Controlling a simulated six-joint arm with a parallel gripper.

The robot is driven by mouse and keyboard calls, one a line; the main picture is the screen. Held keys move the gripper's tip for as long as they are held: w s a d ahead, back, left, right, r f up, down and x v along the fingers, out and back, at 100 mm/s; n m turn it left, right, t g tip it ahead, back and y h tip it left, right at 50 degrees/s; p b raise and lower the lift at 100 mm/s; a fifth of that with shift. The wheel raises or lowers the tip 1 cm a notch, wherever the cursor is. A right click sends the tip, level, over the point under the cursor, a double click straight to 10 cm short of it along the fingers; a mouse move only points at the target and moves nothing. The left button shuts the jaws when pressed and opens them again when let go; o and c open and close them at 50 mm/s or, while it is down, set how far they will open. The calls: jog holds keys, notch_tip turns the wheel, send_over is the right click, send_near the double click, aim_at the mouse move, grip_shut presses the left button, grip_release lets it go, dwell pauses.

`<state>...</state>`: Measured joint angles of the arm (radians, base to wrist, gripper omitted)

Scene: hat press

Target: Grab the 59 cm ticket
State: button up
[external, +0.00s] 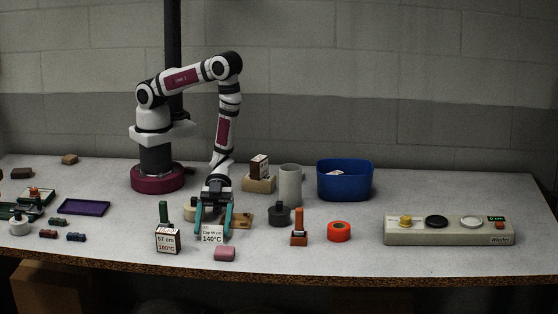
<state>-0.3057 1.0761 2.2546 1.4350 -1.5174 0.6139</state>
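A white ticket (212,234) stands near the table's front edge, left of the middle. Its small print seems to read "Cap 59 cm" with "140°C" below. My gripper (212,228) points down over it, with its two teal fingers spread apart, one on each side of the ticket. The fingers look open, and I cannot tell whether either one touches the ticket. A second block-shaped ticket (167,240) reading "57 cm, 100°C" stands just to the left.
A dark weight (279,214), an orange-and-brown stamp-like piece (299,228) and an orange ring (339,231) are to the right.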

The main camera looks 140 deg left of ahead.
jog(key=c, duration=0.9)
